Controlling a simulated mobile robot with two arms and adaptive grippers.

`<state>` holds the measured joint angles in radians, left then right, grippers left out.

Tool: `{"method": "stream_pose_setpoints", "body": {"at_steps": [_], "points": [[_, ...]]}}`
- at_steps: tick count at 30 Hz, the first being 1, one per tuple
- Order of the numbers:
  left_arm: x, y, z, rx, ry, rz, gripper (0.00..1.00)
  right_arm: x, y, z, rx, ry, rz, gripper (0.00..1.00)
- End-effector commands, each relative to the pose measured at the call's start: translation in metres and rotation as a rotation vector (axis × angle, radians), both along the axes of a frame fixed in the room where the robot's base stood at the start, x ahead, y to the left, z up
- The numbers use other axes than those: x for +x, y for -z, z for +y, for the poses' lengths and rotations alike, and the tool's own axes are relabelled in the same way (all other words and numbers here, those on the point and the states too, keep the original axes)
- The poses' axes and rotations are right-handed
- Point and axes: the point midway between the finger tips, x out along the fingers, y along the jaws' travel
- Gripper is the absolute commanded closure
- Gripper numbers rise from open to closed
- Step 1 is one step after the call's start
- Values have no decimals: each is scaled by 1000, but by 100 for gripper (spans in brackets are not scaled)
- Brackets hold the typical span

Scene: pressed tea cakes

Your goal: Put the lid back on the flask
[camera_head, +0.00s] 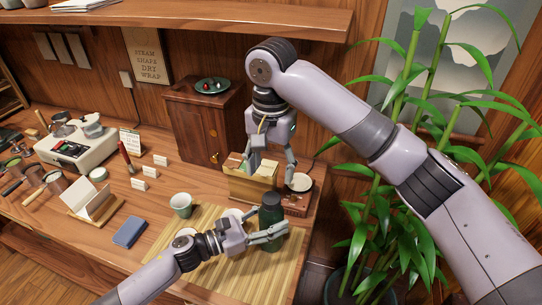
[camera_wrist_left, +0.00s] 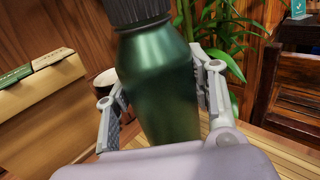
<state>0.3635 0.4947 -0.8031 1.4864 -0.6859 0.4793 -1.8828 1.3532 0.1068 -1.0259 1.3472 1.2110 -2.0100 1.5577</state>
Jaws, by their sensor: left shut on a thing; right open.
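The dark green flask (camera_head: 271,228) stands upright on the slatted mat at the table's right. In the left wrist view the flask (camera_wrist_left: 158,85) fills the middle. A dark ribbed part that looks like the lid (camera_wrist_left: 140,10) is on its top, cut off by the picture's edge; in the head view the top is also dark. My left gripper (camera_head: 279,233) is shut around the flask body from the left, with fingers on both sides. My right gripper (camera_head: 270,170) points down, open, behind the flask, over the wooden box; I see nothing held in it.
The wooden box (camera_head: 250,187) with packets and a small wooden stand with a white disc (camera_head: 300,183) are behind the flask. A pale green cup (camera_head: 181,204) stands left. The slatted mat (camera_head: 225,280) has free room in front. A leafy plant (camera_head: 400,215) rises right.

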Motion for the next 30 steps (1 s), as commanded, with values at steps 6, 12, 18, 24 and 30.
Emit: {"method": "stream_pose_setpoints", "body": {"at_steps": [6, 12, 18, 24, 30], "points": [[0, 1, 0, 0, 1, 1, 100, 0, -27, 0, -1, 2, 0, 43], [0, 1, 0, 0, 1, 1, 100, 0, -31, 0, 0, 1, 1, 43], [0, 0, 0, 0, 1, 1, 47, 0, -31, 0, 0, 1, 1, 43], [0, 0, 0, 0, 0, 1, 34, 0, -31, 0, 0, 1, 1, 43], [0, 0, 0, 0, 0, 0, 27, 0, -31, 0, 0, 0, 1, 43]]}}
